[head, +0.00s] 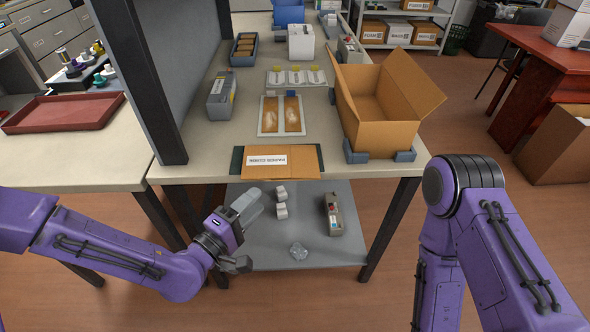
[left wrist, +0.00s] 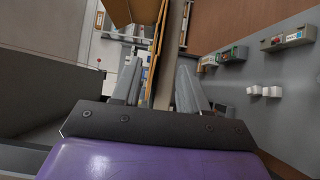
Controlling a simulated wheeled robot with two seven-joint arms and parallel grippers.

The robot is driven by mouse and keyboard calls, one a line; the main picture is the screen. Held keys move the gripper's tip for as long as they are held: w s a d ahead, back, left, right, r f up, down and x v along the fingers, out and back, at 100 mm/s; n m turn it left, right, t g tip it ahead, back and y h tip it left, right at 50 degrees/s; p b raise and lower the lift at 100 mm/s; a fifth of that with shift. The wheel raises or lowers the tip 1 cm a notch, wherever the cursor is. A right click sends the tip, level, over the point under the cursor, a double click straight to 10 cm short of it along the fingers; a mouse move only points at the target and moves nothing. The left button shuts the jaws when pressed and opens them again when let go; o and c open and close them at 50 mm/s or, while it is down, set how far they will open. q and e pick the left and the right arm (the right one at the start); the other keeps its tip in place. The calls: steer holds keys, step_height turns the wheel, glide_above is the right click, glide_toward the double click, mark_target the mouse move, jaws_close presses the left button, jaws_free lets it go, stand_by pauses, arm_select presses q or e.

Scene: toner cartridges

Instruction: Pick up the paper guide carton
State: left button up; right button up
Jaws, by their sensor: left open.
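The paper guide carton (head: 295,161) is a flat brown carton with a white label, lying at the front edge of the workbench on a dark support. My left gripper (head: 253,203) is open and empty, in front of and below the carton's front edge, apart from it. In the left wrist view, the two grey fingers (left wrist: 160,82) are spread, with a thin orange-brown strip beyond the gap that looks like the carton's edge (left wrist: 157,50). My right arm shows at the right of the head view, but its gripper is out of frame.
A large open carton (head: 375,128) stands on the bench (head: 210,158) at right. A tray with two brown-filled panels (head: 281,116) lies behind the paper guide carton. A grey lower shelf (head: 325,252) holds small parts and a device. A dark post (head: 146,80) rises at left.

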arm_select(q)
steer(key=p, duration=0.2)
glide_toward(295, 162)
steer(key=w, duration=0.2)
steer(key=shift+d+f, duration=0.15)
steer(key=shift+d, duration=0.45)
steer(key=shift+a, duration=0.1)
jaws_close()
